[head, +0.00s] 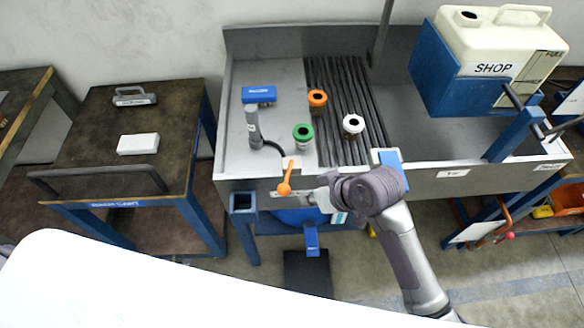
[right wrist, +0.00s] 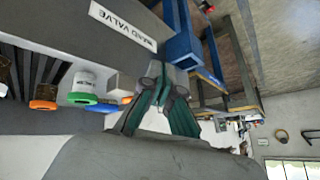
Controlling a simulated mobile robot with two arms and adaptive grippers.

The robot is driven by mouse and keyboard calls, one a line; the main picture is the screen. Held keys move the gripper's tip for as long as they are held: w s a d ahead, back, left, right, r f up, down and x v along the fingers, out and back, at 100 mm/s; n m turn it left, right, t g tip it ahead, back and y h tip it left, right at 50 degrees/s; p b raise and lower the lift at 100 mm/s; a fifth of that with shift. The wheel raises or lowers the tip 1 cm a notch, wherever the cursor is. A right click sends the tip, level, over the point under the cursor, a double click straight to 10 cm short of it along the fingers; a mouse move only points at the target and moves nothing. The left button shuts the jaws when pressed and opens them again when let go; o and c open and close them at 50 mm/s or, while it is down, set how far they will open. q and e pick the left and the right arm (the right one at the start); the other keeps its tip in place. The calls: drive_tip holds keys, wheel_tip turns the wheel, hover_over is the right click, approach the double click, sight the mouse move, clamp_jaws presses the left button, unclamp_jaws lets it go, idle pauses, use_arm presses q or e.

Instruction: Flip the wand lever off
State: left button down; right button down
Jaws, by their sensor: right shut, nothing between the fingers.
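The orange wand lever (head: 286,180) is on the front face of the steel sink bench (head: 400,188). Its rounded knob is at the lower end, and its bar runs up from there to the bench rim. My right gripper (head: 318,198) is just to the right of the lever in the head view, apart from it as far as I can tell. In the right wrist view the gripper (right wrist: 160,97) is shut and empty. A plate reading "WAND VALVE" (right wrist: 122,25) shows there on the bench front. The spray wand (head: 254,127) stands on the bench. My left gripper is out of view.
Orange (head: 317,98), green (head: 302,131) and white (head: 353,124) ringed fittings stand on the bench. A blue block (head: 259,94) lies behind the wand. A large SHOP tank (head: 490,65) is at the right. A dark cart (head: 100,170) stands to the left, across a gap.

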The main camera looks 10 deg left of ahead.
sight(287, 178)
drive_tip(key=a+r+n, duration=0.1)
drive_tip(key=a+r, duration=0.1)
drive_tip(key=w+a+r+n+g, duration=0.1)
drive_tip(key=a+r+n, duration=0.1)
drive_tip(key=a, duration=0.1)
drive_tip(key=a+r+n, duration=0.2)
drive_tip(key=r, duration=0.1)
drive_tip(key=shift+w+a+g, duration=0.25)
drive_tip(key=shift+w+g, duration=0.1)
drive_tip(key=shift+g, duration=0.05)
wheel_tip(287, 178, up, 4)
drive_tip(key=w+n+g+h, duration=0.1)
drive_tip(key=w+n+h, duration=0.1)
drive_tip(key=n, duration=0.2)
drive_tip(key=shift+h, duration=0.4)
drive_tip(key=f+p, duration=0.2)
drive_tip(key=f, duration=0.2)
drive_tip(key=f+p, duration=0.2)
drive_tip(key=f, duration=0.3)
drive_tip(key=shift+w+f, duration=0.2)
drive_tip(key=shift+f, duration=0.05)
